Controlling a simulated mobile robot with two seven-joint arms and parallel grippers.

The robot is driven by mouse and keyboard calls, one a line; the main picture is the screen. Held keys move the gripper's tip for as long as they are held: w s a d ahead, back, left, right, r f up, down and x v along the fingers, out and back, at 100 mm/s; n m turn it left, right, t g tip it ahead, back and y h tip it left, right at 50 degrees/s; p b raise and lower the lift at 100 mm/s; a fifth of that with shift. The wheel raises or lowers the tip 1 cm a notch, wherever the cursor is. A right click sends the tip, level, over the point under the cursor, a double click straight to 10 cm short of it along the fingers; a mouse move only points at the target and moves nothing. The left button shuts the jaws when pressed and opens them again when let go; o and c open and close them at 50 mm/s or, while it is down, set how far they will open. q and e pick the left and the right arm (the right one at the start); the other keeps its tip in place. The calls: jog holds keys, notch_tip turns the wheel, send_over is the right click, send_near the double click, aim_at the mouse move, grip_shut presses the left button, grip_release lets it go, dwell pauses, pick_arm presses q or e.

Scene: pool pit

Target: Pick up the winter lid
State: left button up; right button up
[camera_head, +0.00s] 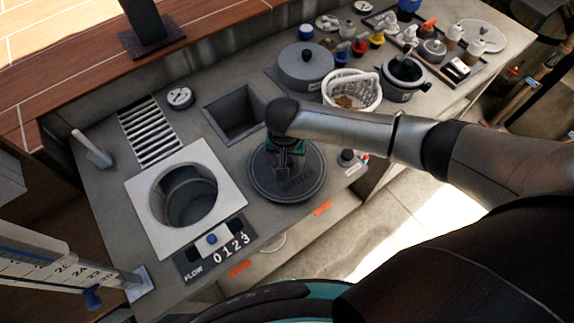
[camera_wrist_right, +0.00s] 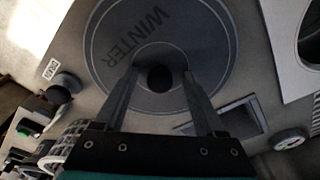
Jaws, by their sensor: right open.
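The winter lid (camera_head: 300,187) is a dark grey round disc lying flat on the grey counter, right of the square-framed round opening. It also shows in the right wrist view (camera_wrist_right: 205,45), with the word WINTER and a dark round knob (camera_wrist_right: 159,77) at its centre. My right gripper (camera_head: 283,170) is above the lid. In the right wrist view its two open fingers (camera_wrist_right: 160,72) appear on either side of the knob, with nothing held. I cannot tell how far down the fingertips reach. My left gripper is not in view.
A round well in a square frame (camera_head: 143,190) is left of the lid, with a FLOW dial panel (camera_head: 214,250) in front. A square recess (camera_head: 222,103) lies behind. A grey lidded pot (camera_head: 305,66) and a white basket (camera_head: 365,83) stand at the back right.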

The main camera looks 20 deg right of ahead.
jog(key=shift+c, duration=0.4)
grip_shut()
dwell(0.4)
